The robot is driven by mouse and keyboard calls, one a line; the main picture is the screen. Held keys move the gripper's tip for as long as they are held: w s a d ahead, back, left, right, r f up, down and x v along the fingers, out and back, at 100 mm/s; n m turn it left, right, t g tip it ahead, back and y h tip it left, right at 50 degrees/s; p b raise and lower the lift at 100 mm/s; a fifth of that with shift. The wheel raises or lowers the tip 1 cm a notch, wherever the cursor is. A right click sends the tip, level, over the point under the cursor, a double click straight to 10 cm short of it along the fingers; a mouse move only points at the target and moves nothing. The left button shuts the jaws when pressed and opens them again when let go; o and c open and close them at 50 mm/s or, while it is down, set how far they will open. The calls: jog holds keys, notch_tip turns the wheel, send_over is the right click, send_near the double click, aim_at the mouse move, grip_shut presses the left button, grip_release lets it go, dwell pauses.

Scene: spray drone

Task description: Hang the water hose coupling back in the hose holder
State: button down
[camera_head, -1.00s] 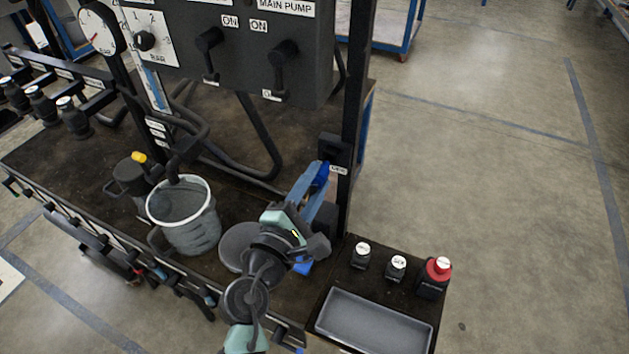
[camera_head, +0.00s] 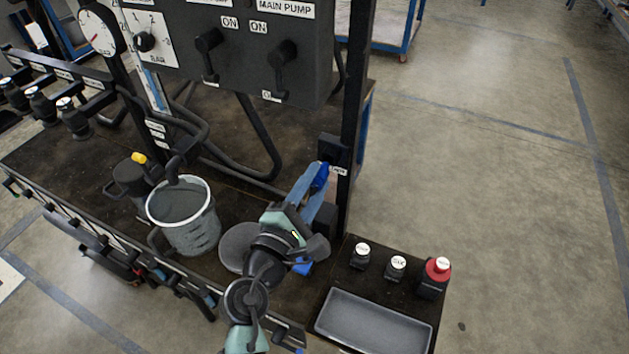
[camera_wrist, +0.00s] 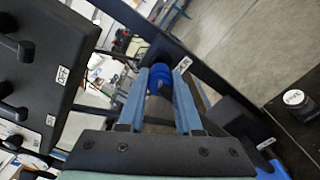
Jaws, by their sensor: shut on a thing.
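My gripper (camera_head: 315,178) is at the black upright post, beside the small labelled holder (camera_head: 333,150) fixed to it. It is shut on the blue water hose coupling (camera_head: 322,176). In the wrist view the coupling (camera_wrist: 160,76) sits between the two blue-grey fingertips (camera_wrist: 159,78), with a dark body running back between the fingers. The holder's white label (camera_wrist: 182,65) shows just right of the coupling. The fingers hide part of the coupling, and I cannot tell whether it touches the holder.
A grey bucket (camera_head: 190,226) stands left of my arm. A switch panel (camera_head: 262,62) hangs above the bench. Open floor lies beyond the post.

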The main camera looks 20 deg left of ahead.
jog(key=shift+w, duration=1.45)
jog(key=c, duration=0.5)
grip_release()
jog(key=s+b, duration=0.1)
jog(key=s, duration=1.2)
jog(key=shift+a, duration=0.15)
